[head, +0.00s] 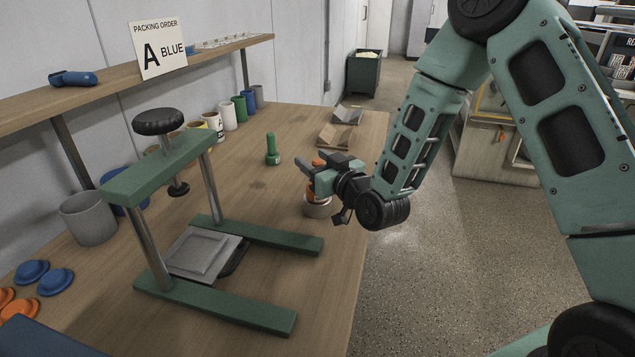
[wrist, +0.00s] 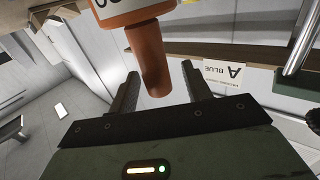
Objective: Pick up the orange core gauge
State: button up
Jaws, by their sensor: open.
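The orange core gauge (head: 313,191) stands near the table's right edge in the head view, partly hidden by my gripper (head: 320,166). Its wider lower part has a pale band. In the wrist view my gripper (wrist: 159,80) is open, with one dark finger on each side of the gauge's orange shaft (wrist: 153,68). The shaft shows between the fingers with a visible gap to each. The gauge's wide part with a white marked band is cut off by the top edge of the wrist view.
A green gauge (head: 272,150) stands to the left of my gripper. A green press frame (head: 160,172) stands on the table (head: 262,196) nearer the camera. Wooden holders (head: 340,135) lie behind, and several cups line the wall. A "PACKING ORDER A BLUE" card (head: 158,48) stands on the shelf.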

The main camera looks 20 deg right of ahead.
jog(key=shift+w+a, duration=0.2)
jog(key=shift+w, duration=0.3)
grip_shut()
